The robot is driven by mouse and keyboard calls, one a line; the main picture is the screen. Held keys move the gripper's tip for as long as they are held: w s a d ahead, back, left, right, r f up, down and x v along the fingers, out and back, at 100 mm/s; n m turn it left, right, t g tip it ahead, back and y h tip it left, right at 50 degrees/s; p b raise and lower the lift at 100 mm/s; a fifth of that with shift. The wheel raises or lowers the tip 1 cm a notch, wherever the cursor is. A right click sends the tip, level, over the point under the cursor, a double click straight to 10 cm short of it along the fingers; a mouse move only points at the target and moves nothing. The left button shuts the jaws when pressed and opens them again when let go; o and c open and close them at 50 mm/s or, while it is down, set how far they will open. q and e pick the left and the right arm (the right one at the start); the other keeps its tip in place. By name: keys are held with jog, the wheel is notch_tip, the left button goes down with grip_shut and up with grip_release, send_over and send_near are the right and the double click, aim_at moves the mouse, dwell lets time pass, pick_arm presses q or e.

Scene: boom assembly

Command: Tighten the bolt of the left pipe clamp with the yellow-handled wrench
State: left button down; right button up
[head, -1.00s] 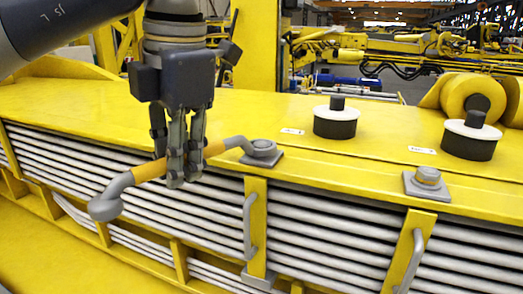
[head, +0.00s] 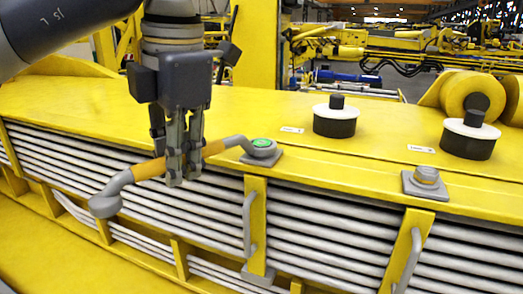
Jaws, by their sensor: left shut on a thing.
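The yellow-handled wrench (head: 150,169) has grey ends and lies slanted across the front edge of the yellow boom. Its right ring end sits around the bolt of the left pipe clamp (head: 262,146), whose top shows green. Its other end (head: 106,204) hangs out at the lower left, in front of the pipes. My left gripper (head: 184,180) points down and is shut on the wrench's yellow handle, near its middle. The fingers hide part of the handle. The right clamp's bolt (head: 427,176) is bare and grey on its square plate. My right gripper is out of view.
Two black cylinders with white discs (head: 335,121) (head: 470,137) stand on the boom top (head: 370,158). Grey bracket handles (head: 249,224) stand out in front of the stacked grey pipes (head: 330,228). Yellow rollers (head: 468,95) are at the right. The boom top between the bolts is clear.

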pick_arm(q)
jog(key=shift+s+d+n, duration=0.25)
jog(key=shift+d+n, duration=0.05)
jog(key=shift+r, duration=0.15)
jog(key=shift+r+p, duration=2.2)
jog(key=shift+p, duration=0.1)
